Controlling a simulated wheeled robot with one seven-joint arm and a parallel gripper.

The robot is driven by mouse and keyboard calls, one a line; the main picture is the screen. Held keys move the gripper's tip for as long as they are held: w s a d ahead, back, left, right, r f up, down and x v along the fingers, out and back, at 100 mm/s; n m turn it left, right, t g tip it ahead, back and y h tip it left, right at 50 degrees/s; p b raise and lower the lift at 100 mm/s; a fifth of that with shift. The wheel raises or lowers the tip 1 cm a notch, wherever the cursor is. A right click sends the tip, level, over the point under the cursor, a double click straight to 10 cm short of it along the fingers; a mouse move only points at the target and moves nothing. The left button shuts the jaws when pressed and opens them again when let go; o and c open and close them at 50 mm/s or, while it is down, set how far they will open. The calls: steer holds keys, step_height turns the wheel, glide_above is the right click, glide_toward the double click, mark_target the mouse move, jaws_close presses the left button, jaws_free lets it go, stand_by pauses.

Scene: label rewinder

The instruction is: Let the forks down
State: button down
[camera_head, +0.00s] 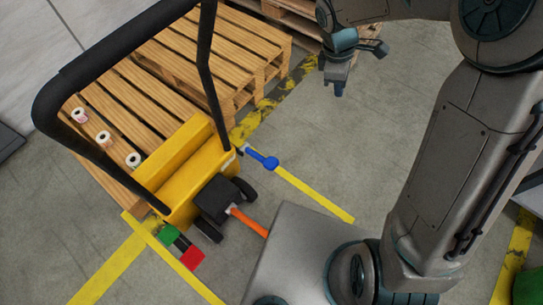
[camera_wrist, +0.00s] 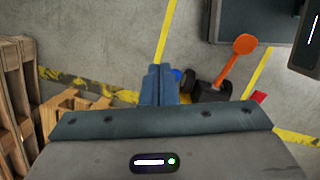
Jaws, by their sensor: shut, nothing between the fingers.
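A yellow pallet truck (camera_head: 185,165) with a black loop handle (camera_head: 120,45) stands at a wooden pallet (camera_head: 125,105); its forks are hidden. A blue lever (camera_head: 262,158) sticks out from its right side. An orange lever (camera_head: 248,222) points out from the black base. A green pedal (camera_head: 168,235) and a red pedal (camera_head: 192,257) sit low at the front. My gripper (camera_head: 338,92) is shut and empty, above the floor, apart from the truck and up and right of the blue lever. In the wrist view the shut fingers (camera_wrist: 160,72) partly cover the blue lever (camera_wrist: 178,75); the orange lever (camera_wrist: 244,44) shows to the right.
Three small label rolls (camera_head: 103,138) stand on the pallet. More stacked pallets (camera_head: 215,50) stand behind. Yellow floor lines (camera_head: 310,190) run beside the truck. Bare grey floor (camera_head: 335,140) lies between my gripper and the blue lever.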

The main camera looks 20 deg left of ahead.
steer(key=a+f+n+b, duration=0.3)
steer(key=a+f+n, duration=0.15)
steer(key=f, duration=0.35)
steer(key=a+f+n+b, duration=0.3)
steer(key=a+f, duration=0.3)
steer(key=f, duration=0.3)
steer(key=n+g+b, duration=0.1)
steer(key=n+b, duration=0.4)
steer(key=n, duration=0.2)
glide_above(271, 163)
steer(key=w+a, duration=0.1)
steer(key=a, duration=0.3)
steer(key=w+a+f+x, duration=0.1)
steer(key=a+x, duration=0.2)
steer(key=x, duration=1.2)
steer(key=shift+r+m, duration=0.25)
steer(key=shift+r, duration=0.05)
steer(key=shift+f, duration=0.1)
steer(key=b+x, duration=0.4)
steer(key=x, duration=1)
steer(key=shift+s+d, duration=0.1)
steer(key=shift+d, duration=0.1)
